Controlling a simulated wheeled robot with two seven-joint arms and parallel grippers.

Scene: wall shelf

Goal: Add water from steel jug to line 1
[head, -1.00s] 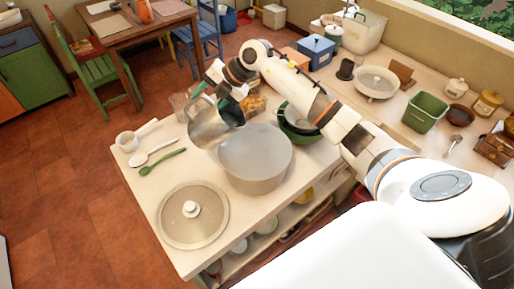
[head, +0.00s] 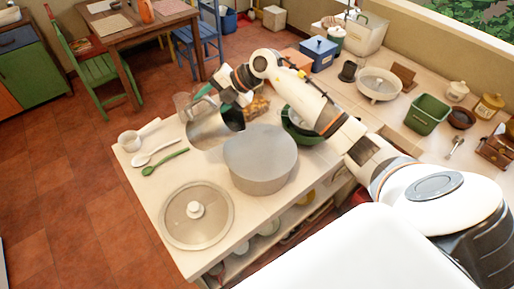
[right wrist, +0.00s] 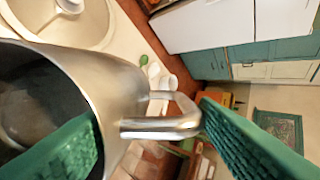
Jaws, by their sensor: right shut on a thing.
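The steel jug (head: 205,132) is held by my right gripper (head: 228,97) at the far left rim of the large grey pot (head: 265,172). The jug looks tilted, its dark mouth partly showing. In the right wrist view, the jug (right wrist: 120,80) fills the left side, its handle (right wrist: 165,125) between the green finger pads of my right gripper (right wrist: 165,145). One pad overlaps the jug's mouth; the other is beyond the handle. The exact contact cannot be told. No water or line mark is discernible. My left gripper is out of view.
A glass lid (head: 197,228) lies at the counter's front left. A white spoon (head: 155,152), green spoon (head: 165,162) and white cup (head: 131,140) lie left of the jug. A glass (head: 183,105) stands behind it. Green bowls (head: 300,132) sit right of the pot.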

